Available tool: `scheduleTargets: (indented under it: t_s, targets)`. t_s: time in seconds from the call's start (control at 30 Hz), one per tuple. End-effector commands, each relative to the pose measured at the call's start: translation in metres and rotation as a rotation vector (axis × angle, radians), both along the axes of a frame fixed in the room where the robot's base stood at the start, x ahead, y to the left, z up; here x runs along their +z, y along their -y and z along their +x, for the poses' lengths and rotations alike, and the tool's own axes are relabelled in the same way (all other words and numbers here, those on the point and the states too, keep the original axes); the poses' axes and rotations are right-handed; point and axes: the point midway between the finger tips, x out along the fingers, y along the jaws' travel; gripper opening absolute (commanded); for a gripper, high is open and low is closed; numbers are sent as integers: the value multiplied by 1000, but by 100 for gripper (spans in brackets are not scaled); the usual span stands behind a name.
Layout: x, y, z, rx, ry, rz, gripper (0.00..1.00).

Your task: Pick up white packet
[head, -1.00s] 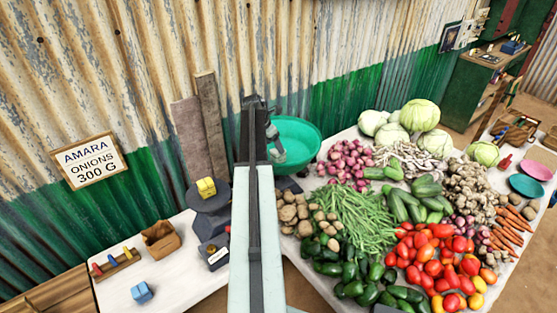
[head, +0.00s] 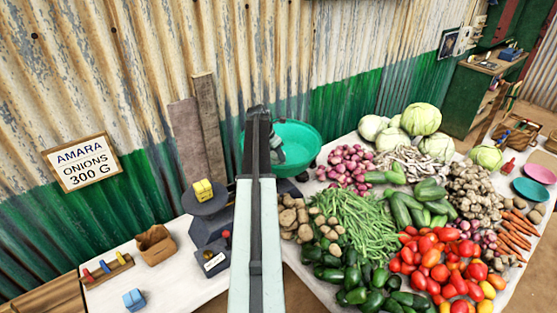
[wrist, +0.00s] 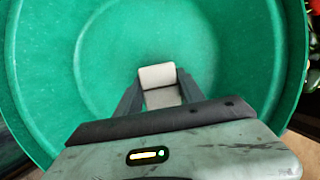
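The white packet (wrist: 158,77) is between my gripper's two dark fingers in the wrist view. They meet its left and right sides with no gap I can see. My gripper (wrist: 160,82) appears shut on it, over the inside of the green bowl (wrist: 60,60). I cannot tell if the packet touches the bowl's floor. In the head view the green bowl (head: 305,140) is at the back centre, partly behind my arm. My gripper (head: 276,148) is at its left part, and the packet cannot be made out there.
A scale with a yellow block (head: 203,189) stands left of my arm. A brown box (head: 155,244), coloured weights (head: 106,267) and a blue block (head: 134,299) are farther left. Heaped vegetables (head: 360,225) fill the table on the right. A corrugated wall (head: 330,90) stands close behind the bowl.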

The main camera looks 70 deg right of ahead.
Motion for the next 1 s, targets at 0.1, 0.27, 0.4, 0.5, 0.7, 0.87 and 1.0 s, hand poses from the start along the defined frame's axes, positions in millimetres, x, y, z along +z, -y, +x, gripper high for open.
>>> scheduleTargets:
  t_s: [0.1,0.27,0.4,0.5,0.7,0.87,1.0]
  targets:
    - [0,0,0,0,0,0,0]
    - [1,0,0,-1,0,0,0]
    - [6,0,-1,-1,0,0,0]
    - [14,0,-1,-1,0,0,0]
    - [46,1,-1,-2,1,0,0]
    - [91,1,-1,-2,1,0,0]
    - [135,1,-2,-2,0,0,0]
